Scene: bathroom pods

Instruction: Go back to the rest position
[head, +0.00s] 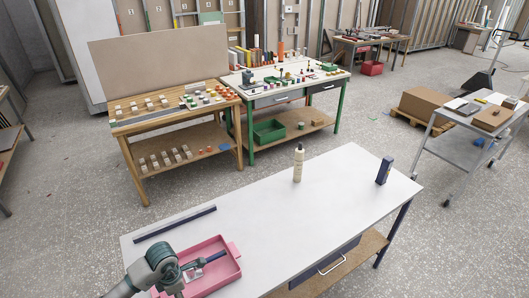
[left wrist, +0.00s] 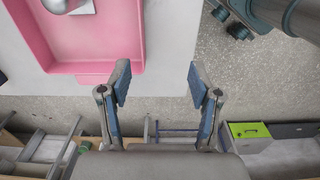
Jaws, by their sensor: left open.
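My left gripper (left wrist: 158,80) is open in the left wrist view, with nothing between its blue-padded fingers. The gripper points past the edge of the white table (left wrist: 190,40), with speckled floor beyond. The pink tray (left wrist: 110,66) lies at the upper left of that view, with a shiny grey object partly cut off in it. In the head view my left arm comes in at the bottom left, over the pink tray (head: 224,272). A dark, slim blue-ended shape shows over the tray; I cannot tell what it is. My right gripper is not in view.
The white table (head: 290,225) carries a pale bottle (head: 298,163), a dark blue upright box (head: 384,170) and a dark bar (head: 175,223). Its middle is clear. Behind stand a wooden bench (head: 150,120) and a green-legged table (head: 290,95). A grey cart (head: 455,120) stands right.

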